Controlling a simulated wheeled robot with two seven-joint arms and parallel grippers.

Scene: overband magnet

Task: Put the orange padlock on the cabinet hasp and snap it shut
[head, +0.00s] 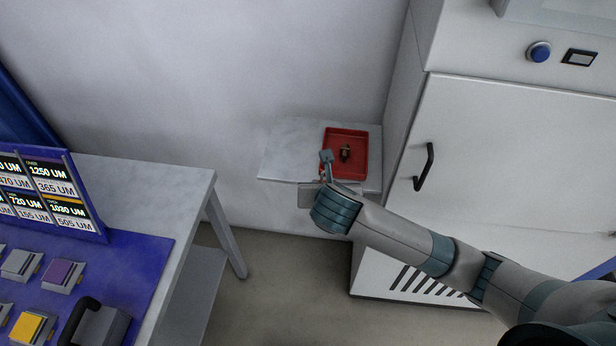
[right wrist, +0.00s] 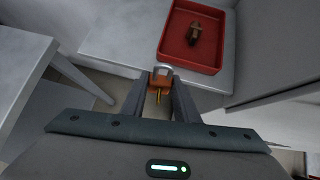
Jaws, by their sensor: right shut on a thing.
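The orange padlock (right wrist: 160,82) is between the fingertips of my right gripper (right wrist: 161,90) in the right wrist view. Its silver shackle points away from the gripper, and a brass-coloured key sticks out toward the palm. In the head view my right gripper (head: 326,166) is at the front left of the red tray, by the small shelf; the padlock is mostly hidden there. The white cabinet (head: 510,150) stands at the right with a black handle (head: 424,167). I cannot make out the hasp clearly. My left gripper is not in view.
The red tray (head: 360,135) lies on a pale shelf (head: 285,150) and holds a small brown item (head: 346,153). A table (head: 150,185) with a blue panel and several coloured blocks stands at the left. Open floor lies between table and cabinet.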

